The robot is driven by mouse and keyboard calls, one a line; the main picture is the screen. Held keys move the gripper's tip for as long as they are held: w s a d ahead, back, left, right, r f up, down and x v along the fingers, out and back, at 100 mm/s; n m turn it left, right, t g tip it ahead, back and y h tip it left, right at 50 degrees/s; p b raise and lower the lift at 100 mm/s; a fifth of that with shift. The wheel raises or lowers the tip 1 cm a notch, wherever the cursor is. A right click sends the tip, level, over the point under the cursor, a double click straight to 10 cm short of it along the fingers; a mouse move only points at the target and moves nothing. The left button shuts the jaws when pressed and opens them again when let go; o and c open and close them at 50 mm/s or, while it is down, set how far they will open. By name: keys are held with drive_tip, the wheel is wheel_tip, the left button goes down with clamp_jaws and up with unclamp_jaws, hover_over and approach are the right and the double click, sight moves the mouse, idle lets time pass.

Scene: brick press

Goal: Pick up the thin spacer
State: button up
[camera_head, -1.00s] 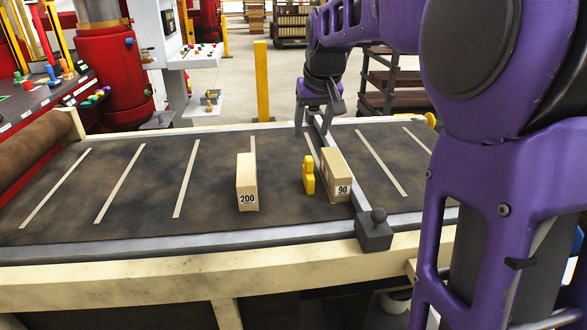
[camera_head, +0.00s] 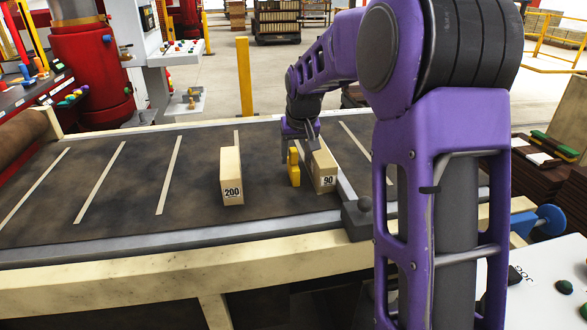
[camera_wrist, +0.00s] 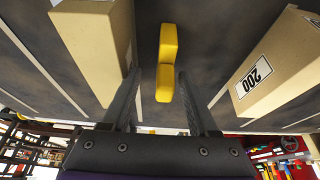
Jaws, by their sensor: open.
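A small stepped yellow piece (camera_head: 294,168), which looks like the thin spacer, stands on the dark belt. It stands between a tan block marked 200 (camera_head: 232,178) and a tan block marked 90 (camera_head: 323,168), close to the latter. My gripper (camera_head: 299,152) is open and points down at the yellow piece. In the wrist view the yellow piece (camera_wrist: 167,60) lies ahead of the open fingertips, its near end reaching between them. The right finger is very close to it; I cannot tell whether they touch. The 90 block (camera_wrist: 100,45) is close beside the left finger.
A metal bar with a dark end block (camera_head: 357,218) crosses the belt just right of the 90 block. The belt's left part (camera_head: 110,190) is clear. A yellow post (camera_head: 244,78) stands behind the belt.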

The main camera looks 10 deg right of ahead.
sight(293, 165)
drive_tip(key=x, duration=0.4)
drive_tip(key=shift+a+f, duration=0.3)
clamp_jaws()
